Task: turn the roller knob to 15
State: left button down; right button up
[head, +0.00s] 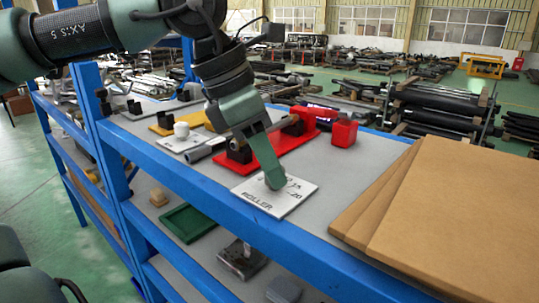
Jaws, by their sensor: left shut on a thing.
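The roller panel (289,204) is a white plate with black marks. My right gripper is not in view.
A red plate (262,163) with dark blocks lies just behind the panel. A red box (343,133) stands at the bench's far side. Stacked brown boards (455,215) cover the right end.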

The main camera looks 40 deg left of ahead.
pick_arm(q)
jog(key=m+g+h+p, duration=0.1)
jog(key=m+p, duration=0.1)
jog(key=m, duration=0.1)
jog(key=shift+w+a+r+m, duration=0.1)
jog(key=shift+m, duration=0.2)
jog(key=shift+m+g+p, duration=0.7)
jog(key=shift+m+p, duration=0.4)
jog(key=shift+m, duration=0.8)
jog(key=shift+f+h, duration=0.2)
jog(key=shift+h, duration=0.1)
jog(key=c, duration=1.1)
grip_release()
jog(key=shift+w, duration=0.15)
jog(key=shift+r, duration=0.15)
